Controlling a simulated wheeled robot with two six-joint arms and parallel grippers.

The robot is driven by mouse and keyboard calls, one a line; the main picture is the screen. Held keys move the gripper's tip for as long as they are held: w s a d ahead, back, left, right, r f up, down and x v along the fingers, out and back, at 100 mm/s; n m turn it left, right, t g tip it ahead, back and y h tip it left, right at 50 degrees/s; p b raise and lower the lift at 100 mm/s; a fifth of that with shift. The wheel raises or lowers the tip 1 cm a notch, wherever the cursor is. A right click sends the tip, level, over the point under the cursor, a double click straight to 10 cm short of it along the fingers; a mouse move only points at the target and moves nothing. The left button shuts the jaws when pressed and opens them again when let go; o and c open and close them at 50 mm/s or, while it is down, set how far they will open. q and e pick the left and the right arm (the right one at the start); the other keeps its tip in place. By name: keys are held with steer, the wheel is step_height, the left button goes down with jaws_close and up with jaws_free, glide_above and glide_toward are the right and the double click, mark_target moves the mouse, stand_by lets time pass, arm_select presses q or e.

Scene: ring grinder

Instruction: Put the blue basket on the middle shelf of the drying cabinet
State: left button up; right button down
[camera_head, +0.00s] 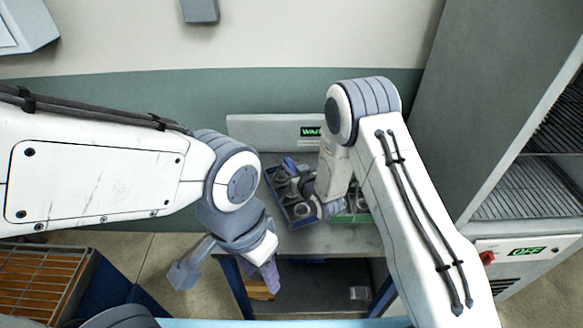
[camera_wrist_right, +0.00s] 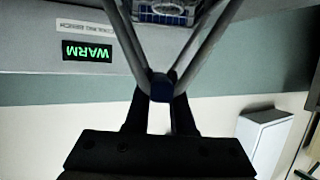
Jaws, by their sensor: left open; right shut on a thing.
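The blue basket (camera_head: 273,187) is on the bench in the head view, with grey ring-like parts in it. My right gripper (camera_head: 324,207) is at the basket's right side, partly hidden by its own arm. In the right wrist view my right gripper (camera_wrist_right: 160,100) is shut on the dark grip where the basket's handle bars (camera_wrist_right: 203,45) meet. Part of the basket (camera_wrist_right: 160,14) shows at the top edge there. My left gripper (camera_head: 228,276) is open and empty, in front of the bench at left. The drying cabinet (camera_head: 475,105) stands at right, with wire shelves (camera_head: 530,190) visible; its display reads OFF.
The bench (camera_head: 275,133) has a display reading WARM. A green basket (camera_head: 352,217) sits right of the blue one, partly behind my right arm. A rack with wooden-looking slats (camera_head: 40,280) stands at lower left.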

steer(key=c, duration=0.8)
jaws_free()
steer(key=shift+o, duration=0.2)
